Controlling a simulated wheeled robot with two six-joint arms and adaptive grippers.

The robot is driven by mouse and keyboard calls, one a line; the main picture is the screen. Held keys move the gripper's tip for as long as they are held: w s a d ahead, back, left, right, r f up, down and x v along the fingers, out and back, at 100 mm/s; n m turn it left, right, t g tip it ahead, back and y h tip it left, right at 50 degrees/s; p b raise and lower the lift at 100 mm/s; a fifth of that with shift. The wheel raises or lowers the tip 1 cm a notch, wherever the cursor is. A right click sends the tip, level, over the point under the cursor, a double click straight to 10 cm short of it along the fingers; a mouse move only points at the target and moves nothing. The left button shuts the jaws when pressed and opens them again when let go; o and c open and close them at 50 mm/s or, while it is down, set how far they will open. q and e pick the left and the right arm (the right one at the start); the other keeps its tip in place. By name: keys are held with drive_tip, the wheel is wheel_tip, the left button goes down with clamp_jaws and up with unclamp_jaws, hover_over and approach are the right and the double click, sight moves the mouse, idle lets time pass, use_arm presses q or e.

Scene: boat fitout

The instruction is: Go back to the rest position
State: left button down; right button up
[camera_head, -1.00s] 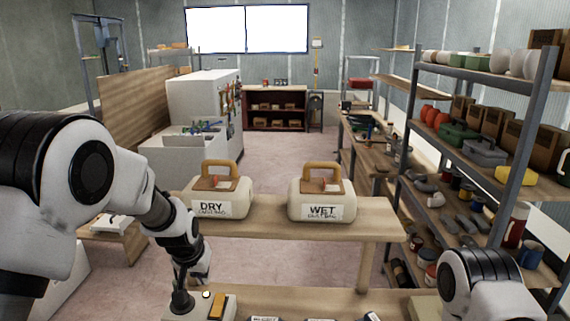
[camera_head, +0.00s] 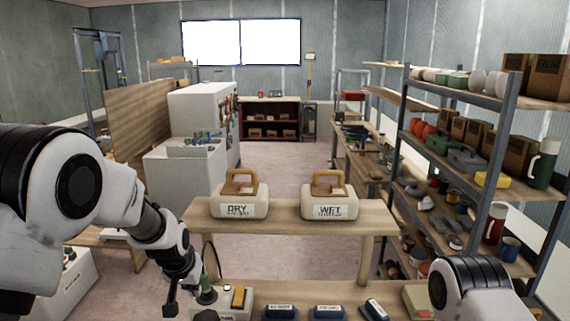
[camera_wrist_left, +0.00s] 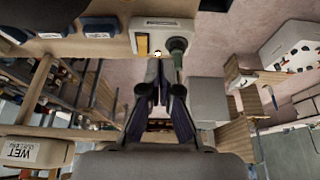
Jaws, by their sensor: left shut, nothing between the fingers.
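My left gripper (camera_head: 172,303) hangs low at the left end of the near bench, just left of a pale box with an orange-yellow block (camera_head: 238,297) and a dark green upright piece (camera_head: 207,292). In the left wrist view my left gripper's fingers (camera_wrist_left: 160,72) are together with nothing between them. The pale box (camera_wrist_left: 148,22) and the green piece (camera_wrist_left: 177,57) lie just beyond the fingertips there. My right arm shows only as a link at the lower right; its gripper is out of view.
Containers labelled DRY (camera_head: 238,200) and WET (camera_head: 330,202) stand on a wooden bench (camera_head: 290,223). Several dark labelled blocks, one being (camera_head: 328,312), line the near bench. A loaded shelf rack (camera_head: 495,105) stands at right. Open floor (camera_head: 278,165) lies behind the bench.

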use_arm(q)
drive_tip(key=s+a+f+g, duration=0.1)
drive_tip(key=s+a+f, duration=0.1)
drive_tip(key=s+f, duration=0.75)
drive_tip(key=s+a+f+g, duration=0.1)
drive_tip(key=s+a+f, duration=0.1)
drive_tip(key=s+f, duration=0.75)
drive_tip(key=s+f+g, duration=0.1)
drive_tip(key=s+f, duration=0.3)
drive_tip(key=s, duration=0.6)
drive_tip(key=s+f+g, duration=0.2)
drive_tip(key=s+f, duration=0.2)
drive_tip(key=s, duration=0.6)
wheel_tip(320, 180, down, 14)
drive_tip(key=b, duration=1.3)
drive_tip(key=shift+n+b, duration=0.4)
use_arm(e)
wheel_tip(320, 180, down, 14)
drive_tip(key=shift+s, duration=0.15)
